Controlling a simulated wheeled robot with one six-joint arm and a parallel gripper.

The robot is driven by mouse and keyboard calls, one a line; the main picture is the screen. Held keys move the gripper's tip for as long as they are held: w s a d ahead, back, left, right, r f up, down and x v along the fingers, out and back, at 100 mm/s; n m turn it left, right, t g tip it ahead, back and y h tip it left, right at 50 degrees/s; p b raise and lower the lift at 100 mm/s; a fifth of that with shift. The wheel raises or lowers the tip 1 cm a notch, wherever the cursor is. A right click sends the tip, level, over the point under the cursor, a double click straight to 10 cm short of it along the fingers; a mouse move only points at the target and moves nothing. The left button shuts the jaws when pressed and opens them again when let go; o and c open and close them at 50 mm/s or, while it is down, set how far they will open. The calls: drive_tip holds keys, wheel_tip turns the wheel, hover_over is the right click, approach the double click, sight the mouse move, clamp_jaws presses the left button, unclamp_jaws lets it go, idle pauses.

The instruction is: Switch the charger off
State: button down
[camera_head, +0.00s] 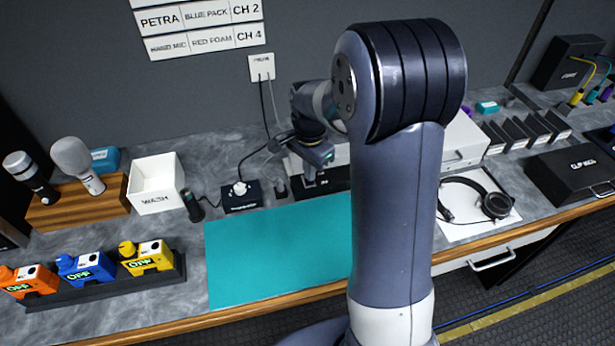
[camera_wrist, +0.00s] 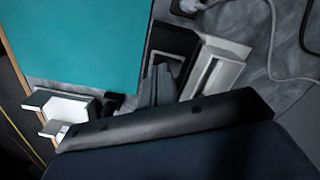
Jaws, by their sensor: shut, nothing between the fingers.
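A black slotted unit (camera_head: 331,184), which looks like the charger, stands behind the right end of the teal mat. In the wrist view its black body (camera_wrist: 172,40) lies beside a pale grey frame (camera_wrist: 222,62). I cannot make out a switch or its position. My gripper (camera_head: 309,183) points down at the unit, with its fingers shut and empty. In the wrist view the grey fingers (camera_wrist: 160,82) appear close in front of the unit. Whether they touch it is unclear. My wrist and arm hide part of the unit.
The teal mat (camera_head: 270,250) is bare. A small black box (camera_head: 241,204) with a white plug on top stands to the left. A wall socket (camera_head: 261,67) with cables is behind. Headphones (camera_head: 494,204) lie at right. Orange, blue and yellow packs (camera_head: 147,257) stand in a rack at front left.

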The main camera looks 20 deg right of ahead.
wheel_tip(320, 180, up, 6)
drive_tip(key=p, duration=0.4)
idle(0.5)
wheel_tip(320, 180, down, 7)
drive_tip(key=b, duration=0.5)
drive_tip(key=shift+r, duration=0.1)
